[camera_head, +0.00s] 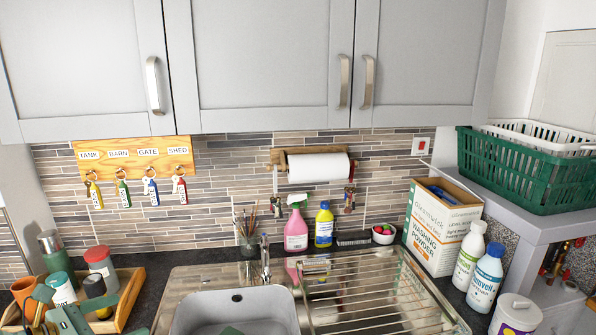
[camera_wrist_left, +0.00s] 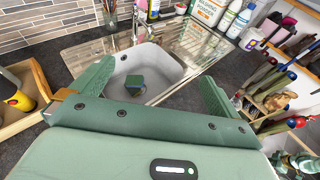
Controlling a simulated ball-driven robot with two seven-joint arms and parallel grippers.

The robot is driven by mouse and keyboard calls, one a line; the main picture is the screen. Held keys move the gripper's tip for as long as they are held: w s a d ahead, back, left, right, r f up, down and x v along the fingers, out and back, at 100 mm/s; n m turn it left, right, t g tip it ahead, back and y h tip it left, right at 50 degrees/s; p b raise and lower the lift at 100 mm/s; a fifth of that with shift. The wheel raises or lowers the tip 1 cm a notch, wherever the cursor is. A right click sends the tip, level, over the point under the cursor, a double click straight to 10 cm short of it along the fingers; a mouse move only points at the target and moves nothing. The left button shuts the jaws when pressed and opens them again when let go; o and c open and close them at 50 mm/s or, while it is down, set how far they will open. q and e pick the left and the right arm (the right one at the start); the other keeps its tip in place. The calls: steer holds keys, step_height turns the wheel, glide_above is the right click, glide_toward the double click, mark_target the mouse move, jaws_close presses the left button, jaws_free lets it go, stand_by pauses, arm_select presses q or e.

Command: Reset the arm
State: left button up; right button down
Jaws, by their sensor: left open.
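My left gripper (camera_head: 78,314) is at the lower left of the head view, by the wooden tray, partly cut off by the frame's bottom edge. In the left wrist view its two green fingers (camera_wrist_left: 155,80) are spread wide with nothing between them. Past them lies the sink basin (camera_wrist_left: 150,65), holding a small dark sponge-like block (camera_wrist_left: 134,82). The basin (camera_head: 240,305) also shows in the head view.
The wooden tray (camera_head: 128,295) with cups and jars stands close to my left gripper. The tap (camera_head: 265,258) rises behind the basin. The drainer rack (camera_head: 370,290), washing powder box (camera_head: 438,225) and bottles (camera_head: 485,278) fill the right. The upper cupboards (camera_head: 260,55) hang above.

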arm_select(q)
steer(key=s+d+f+n+g+y, duration=0.2)
steer(key=s+d+f+n+y, duration=0.3)
steer(key=n, duration=0.7)
steer(key=s+d+f+n+g+y, duration=0.1)
steer(key=s+f+n+y, duration=0.2)
steer(key=s+n, duration=0.65)
steer(key=s+d+f+n+g+y, duration=0.2)
steer(key=s+f+n+y, duration=0.2)
steer(key=n, duration=1)
steer(key=s+d+f+g+h+b, duration=0.1)
steer(key=s+d+f+b, duration=0.1)
steer(key=f, duration=0.9)
steer(key=s+d+f+g+h+b, duration=0.1)
steer(key=f+b, duration=0.1)
steer(key=f, duration=1)
steer(key=s+d+f+g+h+b, duration=0.1)
steer(key=s+d+f+h+b, duration=0.1)
steer(key=f, duration=0.9)
steer(key=s+f+n+g+h+b, duration=0.1)
steer(key=s+f+n+g+b, duration=0.2)
steer(key=s+f, duration=1.4)
steer(key=shift+s+a+f, duration=0.2)
steer(key=shift+s, duration=0.15)
arm_select(e)
step_height(320, 180, down, 9)
steer(key=s, duration=0.1)
